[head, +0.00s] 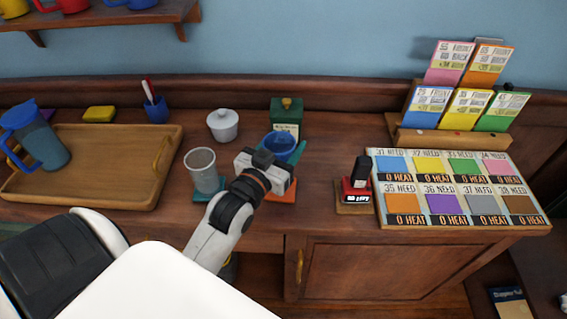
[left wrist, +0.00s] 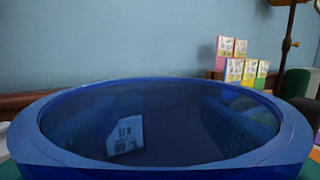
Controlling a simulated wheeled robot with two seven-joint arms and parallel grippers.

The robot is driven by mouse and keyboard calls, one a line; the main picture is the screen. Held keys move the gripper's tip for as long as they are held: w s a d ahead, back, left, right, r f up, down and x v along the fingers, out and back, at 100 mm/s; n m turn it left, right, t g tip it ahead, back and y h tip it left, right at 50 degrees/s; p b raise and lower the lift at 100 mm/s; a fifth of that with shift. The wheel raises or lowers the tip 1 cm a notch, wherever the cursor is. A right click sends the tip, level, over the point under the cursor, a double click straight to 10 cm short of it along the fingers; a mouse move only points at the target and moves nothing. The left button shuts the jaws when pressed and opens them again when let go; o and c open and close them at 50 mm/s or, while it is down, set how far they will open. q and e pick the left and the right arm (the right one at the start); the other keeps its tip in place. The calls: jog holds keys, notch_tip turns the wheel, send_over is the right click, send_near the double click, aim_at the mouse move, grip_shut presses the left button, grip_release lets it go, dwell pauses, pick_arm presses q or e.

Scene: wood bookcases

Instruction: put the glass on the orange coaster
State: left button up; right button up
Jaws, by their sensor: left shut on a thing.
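A blue cup (head: 279,143) is held by my left gripper (head: 270,160), which is shut on it; its wide rim (left wrist: 160,160) fills the lower part of the left wrist view. The orange coaster (head: 284,195) lies on the desk just below my gripper and is mostly hidden by it. A clear grey glass (head: 202,170) stands upright left of the gripper, on a teal coaster (head: 200,196). Whether the cup touches anything beneath it is hidden. My right gripper is not in view.
A wooden tray (head: 130,190) with a blue pitcher (head: 36,137) is at left. A black-and-red stamp (head: 358,182) and a card board (head: 455,187) are at right. Bare desk lies between gripper and stamp.

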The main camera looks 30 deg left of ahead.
pick_arm(q)
jog(key=shift+d+f, duration=0.1)
jog(key=shift+f, duration=2.15)
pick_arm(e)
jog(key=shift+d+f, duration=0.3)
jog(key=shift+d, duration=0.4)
pick_arm(q)
jog(key=shift+f+b, duration=0.15)
jog(key=shift+b, duration=0.15)
jog(key=o, duration=1.1)
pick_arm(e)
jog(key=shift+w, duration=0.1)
pick_arm(q)
jog(key=s, duration=0.3)
jog(key=s+b, duration=0.1)
jog(key=s, duration=0.7)
jog(key=shift+d, duration=0.4)
jog(key=shift+s, duration=0.45)
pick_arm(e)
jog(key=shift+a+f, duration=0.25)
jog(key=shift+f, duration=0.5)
